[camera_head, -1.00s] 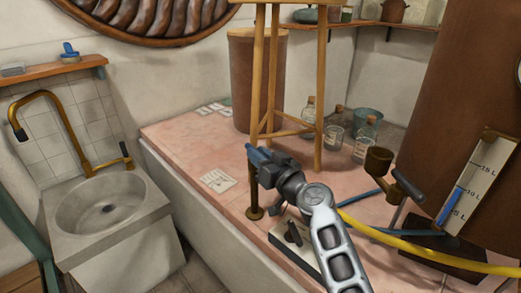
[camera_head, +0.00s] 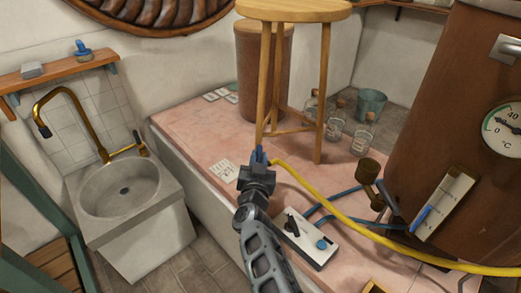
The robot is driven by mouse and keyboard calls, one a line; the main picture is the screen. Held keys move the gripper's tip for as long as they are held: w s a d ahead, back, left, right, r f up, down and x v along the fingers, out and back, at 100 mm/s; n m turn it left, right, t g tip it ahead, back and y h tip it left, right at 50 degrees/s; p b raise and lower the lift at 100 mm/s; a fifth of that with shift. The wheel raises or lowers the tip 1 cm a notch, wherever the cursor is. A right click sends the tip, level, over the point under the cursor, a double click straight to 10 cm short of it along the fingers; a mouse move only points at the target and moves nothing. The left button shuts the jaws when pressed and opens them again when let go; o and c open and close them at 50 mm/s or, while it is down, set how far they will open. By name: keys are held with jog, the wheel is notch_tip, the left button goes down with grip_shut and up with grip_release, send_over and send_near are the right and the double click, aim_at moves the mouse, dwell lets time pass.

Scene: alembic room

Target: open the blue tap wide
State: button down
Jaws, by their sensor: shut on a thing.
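I cannot tell how far the tap is turned.
A wooden stool (camera_head: 293,12) stands on the pink counter (camera_head: 195,128) just behind my gripper. A yellow hose (camera_head: 340,215) runs right toward a copper boiler (camera_head: 440,120). A white box (camera_head: 308,240) with a blue knob lies nearby. A sink (camera_head: 122,190) is at left.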

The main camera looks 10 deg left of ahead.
jog(key=m+h+b, duration=0.2)
jog(key=h+b, duration=0.1)
jog(key=a+m+g+h+b, duration=0.1)
jog(key=m+h+b, duration=0.1)
jog(key=h+b, duration=0.1)
jog(key=m+g+h+b, duration=0.1)
jog(key=m+h+b, duration=0.1)
jog(key=h+b, duration=0.2)
jog(key=shift+w+a+f+m+b, duration=0.2)
jog(key=shift+a+m+b, duration=0.1)
jog(key=shift+a+b, duration=0.1)
jog(key=shift+r+m+h+b, duration=0.25)
jog(key=shift+m+h+b, duration=0.05)
jog(key=shift+h+b, duration=0.15)
jog(key=c, duration=1)
grip_release()
jog(key=shift+g, duration=0.3)
jog(key=shift+c, duration=0.2)
jog(key=p+v, duration=0.2)
jog(key=v, duration=0.5)
jog(key=shift+s+a, duration=0.15)
jog(key=shift+s, duration=0.15)
